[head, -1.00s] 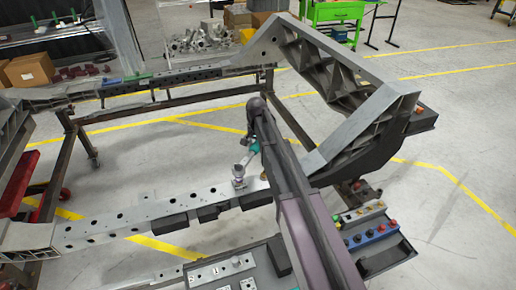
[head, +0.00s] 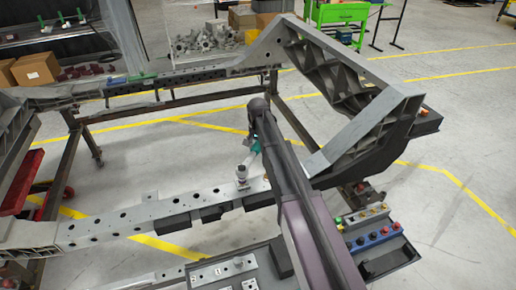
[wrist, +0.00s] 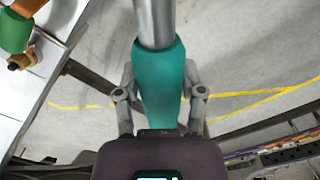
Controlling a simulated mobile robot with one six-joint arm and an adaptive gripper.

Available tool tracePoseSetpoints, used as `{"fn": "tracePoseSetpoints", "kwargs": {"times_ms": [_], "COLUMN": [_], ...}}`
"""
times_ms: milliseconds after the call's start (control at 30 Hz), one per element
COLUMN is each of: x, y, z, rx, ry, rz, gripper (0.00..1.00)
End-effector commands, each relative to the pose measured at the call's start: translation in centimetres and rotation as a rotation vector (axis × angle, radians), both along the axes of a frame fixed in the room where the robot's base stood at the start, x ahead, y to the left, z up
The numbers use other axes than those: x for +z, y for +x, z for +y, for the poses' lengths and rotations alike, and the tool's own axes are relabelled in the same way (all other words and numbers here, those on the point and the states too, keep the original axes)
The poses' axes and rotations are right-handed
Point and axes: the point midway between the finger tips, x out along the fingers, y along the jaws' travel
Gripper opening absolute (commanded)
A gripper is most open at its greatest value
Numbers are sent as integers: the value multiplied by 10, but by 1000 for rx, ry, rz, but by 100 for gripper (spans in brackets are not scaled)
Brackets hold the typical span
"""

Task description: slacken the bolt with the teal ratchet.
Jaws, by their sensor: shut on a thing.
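The teal ratchet shows its teal handle (wrist: 160,82) in the wrist view, with a silver shank running up out of the frame. My gripper (wrist: 160,98) is shut on this handle, one finger on each side. In the head view the teal handle (head: 253,148) shows beside my arm, over the near chassis beam (head: 125,217). The ratchet's silver head (head: 242,172) is at the beam's top face. The bolt under it is hidden, so I cannot tell how the head sits on it.
In the wrist view a green cylinder (wrist: 15,32) and a brass-coloured fitting (wrist: 20,61) are at the upper left. A tall angled frame member (head: 365,130) rises right of my arm. A panel with coloured knobs (head: 375,236) is at the lower right. Open floor lies between the beams.

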Motion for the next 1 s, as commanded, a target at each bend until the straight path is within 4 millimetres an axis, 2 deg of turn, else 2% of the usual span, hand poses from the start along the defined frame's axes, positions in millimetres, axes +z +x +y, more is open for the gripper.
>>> {"fn": "tracePoseSetpoints", "kwargs": {"times_ms": [1000], "x": [0], "y": [3], "z": [19], "rx": [129], "ry": [3], "rz": [7], "gripper": [0]}}
